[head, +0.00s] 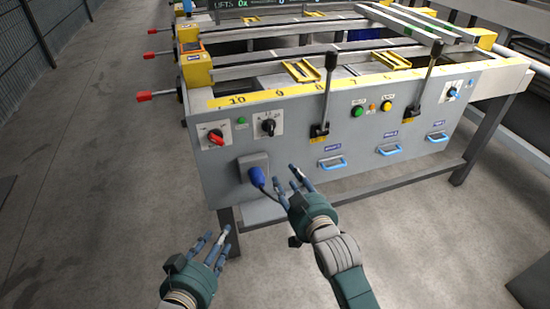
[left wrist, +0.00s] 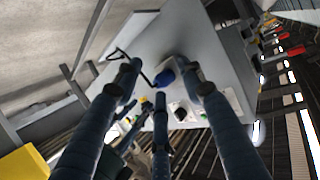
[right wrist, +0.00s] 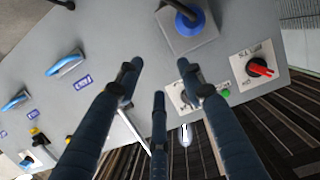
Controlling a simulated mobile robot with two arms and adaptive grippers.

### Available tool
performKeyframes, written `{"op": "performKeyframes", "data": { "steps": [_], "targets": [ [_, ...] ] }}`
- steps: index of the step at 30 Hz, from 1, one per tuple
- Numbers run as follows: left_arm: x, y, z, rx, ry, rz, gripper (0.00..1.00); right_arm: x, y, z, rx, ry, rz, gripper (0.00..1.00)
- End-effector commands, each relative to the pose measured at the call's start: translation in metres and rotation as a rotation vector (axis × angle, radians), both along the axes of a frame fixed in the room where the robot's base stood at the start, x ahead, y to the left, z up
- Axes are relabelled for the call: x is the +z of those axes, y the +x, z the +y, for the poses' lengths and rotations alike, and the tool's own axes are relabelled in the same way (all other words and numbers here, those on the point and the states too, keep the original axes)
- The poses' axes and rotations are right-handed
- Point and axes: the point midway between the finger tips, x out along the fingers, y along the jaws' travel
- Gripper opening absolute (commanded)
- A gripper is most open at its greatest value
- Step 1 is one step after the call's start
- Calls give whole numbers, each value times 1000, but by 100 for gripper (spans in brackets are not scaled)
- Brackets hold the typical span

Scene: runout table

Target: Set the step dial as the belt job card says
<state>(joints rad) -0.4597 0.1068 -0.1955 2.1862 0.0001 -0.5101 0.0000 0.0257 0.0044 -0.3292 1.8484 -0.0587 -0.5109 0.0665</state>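A black dial (head: 268,126) on a white plate sits on the left part of the grey front panel; its markings are too small to read. It also shows in the left wrist view (left wrist: 181,111), and is partly behind a finger in the right wrist view. A red dial (head: 216,138) is left of it, and a small blue dial (head: 453,93) is at the panel's far right. I cannot pick out a job card. My right gripper (head: 284,181) is open and empty in front of the panel, below the black dial. My left gripper (head: 216,243) is open and empty, lower left.
A blue plug with a cable (head: 257,177) sticks out of a grey socket box (head: 247,165) beside my right fingers. Two black levers (head: 327,90) (head: 430,75) stand up in front of the panel. Blue handles (head: 332,162) line its lower part. The floor at left is clear.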

Motion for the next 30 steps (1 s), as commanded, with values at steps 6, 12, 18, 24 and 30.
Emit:
{"op": "performKeyframes", "data": {
  "steps": [6, 12, 18, 24, 30],
  "targets": [
    [64, -7, 0, -2, -36, -158, 40, 73, -5, 8, 15, 58, -174, 39],
    [90, -7, -2, -5, -53, -226, 40, 90, -1, 11, 17, 68, -202, 39],
    [125, -2, -8, -15, -92, -376, 40, 89, 24, 19, 17, 67, -201, 39],
    [168, -5, -12, -26, -142, -563, 40, 89, 51, 28, 17, 66, -200, 39],
    [207, -17, -14, -34, -190, -736, 40, 88, 75, 36, 18, 67, -200, 39]
  ]
}}
